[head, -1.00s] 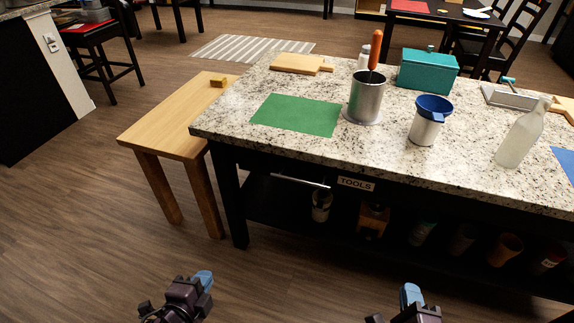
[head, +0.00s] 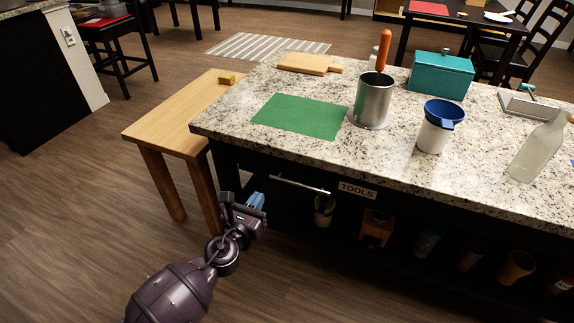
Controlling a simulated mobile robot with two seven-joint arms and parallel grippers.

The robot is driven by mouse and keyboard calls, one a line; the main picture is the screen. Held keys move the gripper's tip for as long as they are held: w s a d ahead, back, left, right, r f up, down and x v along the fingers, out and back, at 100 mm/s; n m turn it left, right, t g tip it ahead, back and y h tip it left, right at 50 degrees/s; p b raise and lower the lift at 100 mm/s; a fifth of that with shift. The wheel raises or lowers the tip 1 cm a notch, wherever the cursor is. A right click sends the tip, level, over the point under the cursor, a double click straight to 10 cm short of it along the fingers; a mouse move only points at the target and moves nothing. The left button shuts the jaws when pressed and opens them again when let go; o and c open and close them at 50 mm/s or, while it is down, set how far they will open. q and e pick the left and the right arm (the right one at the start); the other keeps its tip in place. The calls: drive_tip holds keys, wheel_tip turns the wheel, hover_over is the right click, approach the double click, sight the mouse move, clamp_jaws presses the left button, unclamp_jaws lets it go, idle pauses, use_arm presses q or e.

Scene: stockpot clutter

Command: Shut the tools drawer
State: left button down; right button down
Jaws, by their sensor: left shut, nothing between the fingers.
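The tools drawer is under the speckled counter; its silver bar handle (head: 300,185) shows below the counter edge, left of the TOOLS label (head: 357,190). The drawer front is dark and in shadow, so I cannot tell how far out it stands. My left gripper (head: 257,201) has blue fingertips and is shut and empty. In the picture it is just left of and slightly below the handle's left end, and it seems apart from it. My right gripper is out of view.
The counter (head: 230,122) carries a green mat (head: 300,116), a steel pot (head: 373,100), a blue-topped container (head: 436,130) and a bottle (head: 538,148). A wooden bench (head: 175,112) stands left of the counter. Several items sit on the dark shelf below. Floor at lower left is clear.

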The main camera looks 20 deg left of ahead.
use_arm(q)
drive_tip(key=shift+f, duration=0.15)
drive_tip(key=b, duration=0.1)
approach(283, 161)
drive_tip(key=w, duration=0.5)
drive_tip(key=shift+w+d+f, duration=0.1)
drive_tip(key=shift+w, duration=0.25)
drive_tip(key=shift+w+b, duration=0.35)
drive_tip(key=shift+w, duration=0.55)
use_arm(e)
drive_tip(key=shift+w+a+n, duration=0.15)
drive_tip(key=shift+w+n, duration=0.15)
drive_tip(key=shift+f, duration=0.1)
